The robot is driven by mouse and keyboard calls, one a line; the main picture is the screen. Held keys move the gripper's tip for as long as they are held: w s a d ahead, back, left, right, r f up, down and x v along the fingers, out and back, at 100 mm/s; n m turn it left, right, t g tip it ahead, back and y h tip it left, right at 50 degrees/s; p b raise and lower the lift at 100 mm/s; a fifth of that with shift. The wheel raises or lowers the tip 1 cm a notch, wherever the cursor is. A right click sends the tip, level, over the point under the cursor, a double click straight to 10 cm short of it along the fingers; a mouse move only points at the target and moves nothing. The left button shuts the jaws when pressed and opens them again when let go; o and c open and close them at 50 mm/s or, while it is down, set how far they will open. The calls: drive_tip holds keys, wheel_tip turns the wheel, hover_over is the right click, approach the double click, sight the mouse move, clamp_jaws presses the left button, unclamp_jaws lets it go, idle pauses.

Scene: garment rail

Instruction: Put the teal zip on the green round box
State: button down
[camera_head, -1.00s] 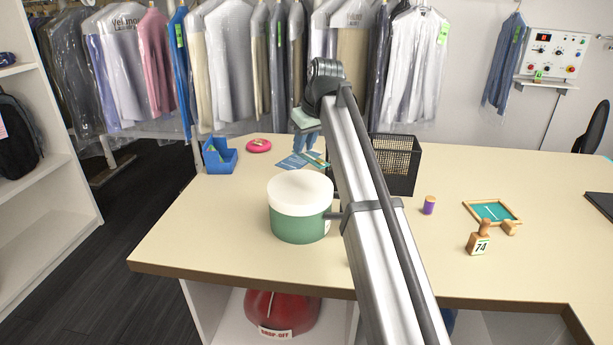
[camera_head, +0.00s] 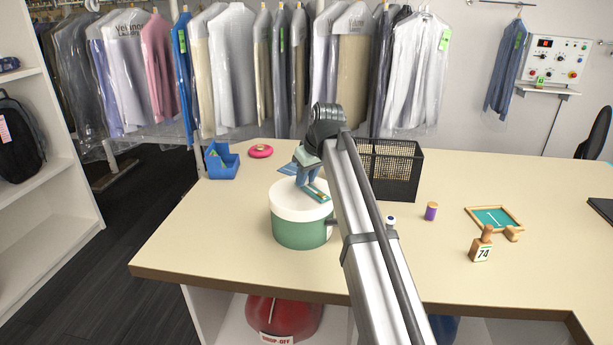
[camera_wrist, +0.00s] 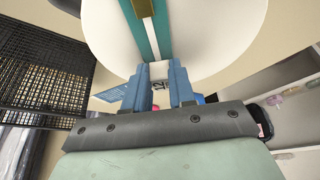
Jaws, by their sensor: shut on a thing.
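The green round box (camera_head: 301,233) with a white lid stands on the counter, left of my arm in the head view. Its white lid also fills the top of the wrist view (camera_wrist: 215,30). My gripper (camera_head: 309,188), with blue fingers, is over the lid and shut on the teal zip (camera_head: 319,195). In the wrist view the zip (camera_wrist: 151,38) is a teal strip with a tan end, reaching out across the lid from between the fingers. A white tag with dark figures shows between the fingers. I cannot tell whether the zip touches the lid.
A black mesh basket (camera_head: 397,178) stands behind my arm. A blue bin (camera_head: 221,161) and pink round thing (camera_head: 261,151) are at the back left. A purple spool (camera_head: 431,211), teal framed piece (camera_head: 494,217) and "74" block (camera_head: 482,245) are right. The front left counter is clear.

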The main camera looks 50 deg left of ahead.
sight(317, 193)
drive_tip(key=shift+f, duration=0.15)
drive_tip(key=c, duration=0.9)
unclamp_jaws()
drive_tip(key=shift+c, duration=0.2)
drive_tip(key=v, duration=1.2)
